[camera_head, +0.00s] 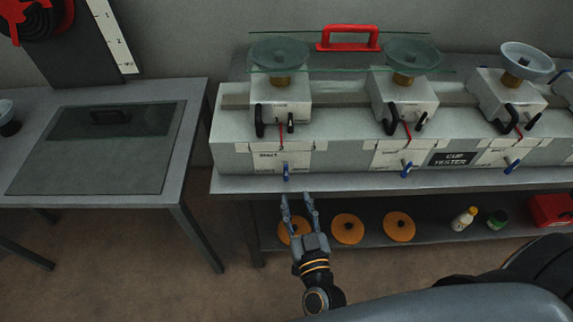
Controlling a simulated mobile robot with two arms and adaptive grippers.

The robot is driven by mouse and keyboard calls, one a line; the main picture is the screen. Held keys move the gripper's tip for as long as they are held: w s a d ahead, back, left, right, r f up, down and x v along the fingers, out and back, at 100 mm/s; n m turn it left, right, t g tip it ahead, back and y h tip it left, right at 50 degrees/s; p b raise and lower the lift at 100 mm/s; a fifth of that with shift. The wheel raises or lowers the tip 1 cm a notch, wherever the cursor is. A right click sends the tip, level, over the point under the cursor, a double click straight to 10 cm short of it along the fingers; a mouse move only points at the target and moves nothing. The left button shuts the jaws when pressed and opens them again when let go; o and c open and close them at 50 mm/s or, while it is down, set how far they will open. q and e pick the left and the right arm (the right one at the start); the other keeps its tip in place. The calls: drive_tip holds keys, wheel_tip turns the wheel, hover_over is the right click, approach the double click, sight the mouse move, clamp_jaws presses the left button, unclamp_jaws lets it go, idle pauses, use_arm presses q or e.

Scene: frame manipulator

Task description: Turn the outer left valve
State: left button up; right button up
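The outer left valve (285,172) is a small blue handle on the front of a long grey test bench (235,157). Its handle looks roughly upright below a white label marked "SHUT". Two similar blue valves, the middle one (406,168) and the right one (512,165), sit further right and look tilted. My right gripper (297,197) is open and empty. Its two fingers point up the picture, just below the outer left valve, and appear apart from it. My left gripper is out of view.
Black levers (260,121) and glass-topped units stand above the valves. A shelf under the bench holds orange discs (347,228), bottles (464,219) and a red box (550,210). A grey table (190,125) stands left, with a floor gap between.

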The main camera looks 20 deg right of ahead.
sight(287, 172)
drive_tip(key=w, duration=0.3)
drive_tip(key=w+p, duration=0.1)
drive_tip(key=w, duration=0.6)
drive_tip(key=shift+w+d+p, duration=0.35)
drive_tip(key=shift+w+d, duration=0.05)
clamp_jaws()
